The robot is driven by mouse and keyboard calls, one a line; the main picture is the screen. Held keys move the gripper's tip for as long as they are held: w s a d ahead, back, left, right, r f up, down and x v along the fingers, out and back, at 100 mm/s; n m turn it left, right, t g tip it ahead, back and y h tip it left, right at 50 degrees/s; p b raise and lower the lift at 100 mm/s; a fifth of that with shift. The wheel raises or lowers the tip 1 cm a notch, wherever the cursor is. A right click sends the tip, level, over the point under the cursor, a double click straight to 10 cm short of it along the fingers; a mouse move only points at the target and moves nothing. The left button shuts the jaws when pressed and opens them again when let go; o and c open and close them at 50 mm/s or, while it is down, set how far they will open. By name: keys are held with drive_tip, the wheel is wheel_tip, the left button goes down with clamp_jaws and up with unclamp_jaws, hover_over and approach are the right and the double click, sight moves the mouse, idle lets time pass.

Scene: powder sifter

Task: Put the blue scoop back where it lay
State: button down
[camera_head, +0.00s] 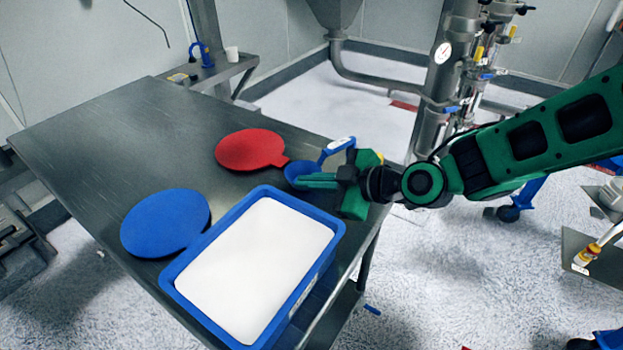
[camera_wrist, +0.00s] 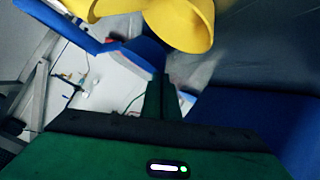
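The blue scoop (camera_head: 298,170) is at the table's right edge, past the red disc. Its handle (camera_head: 338,145) slants up to the right with a pale label. My green gripper (camera_head: 305,181) reaches in from the right with its fingertips at the scoop's bowl. In the wrist view the two fingers (camera_wrist: 160,95) are close together, with blue parts (camera_wrist: 145,50) at their tips that look like the scoop. The gripper looks shut on the bowl's edge; the exact contact is hidden. I cannot tell whether the scoop touches the table.
The steel table (camera_head: 100,130) carries a red disc (camera_head: 250,150), a blue disc (camera_head: 165,223) and a blue tray (camera_head: 190,309) of white powder. The tray stands close in front of my gripper. Bare tabletop lies at the back left. Steel pipework (camera_head: 440,85) stands behind.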

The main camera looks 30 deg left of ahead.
drive_tip(key=shift+f, duration=0.15)
drive_tip(key=c, duration=2)
unclamp_jaws()
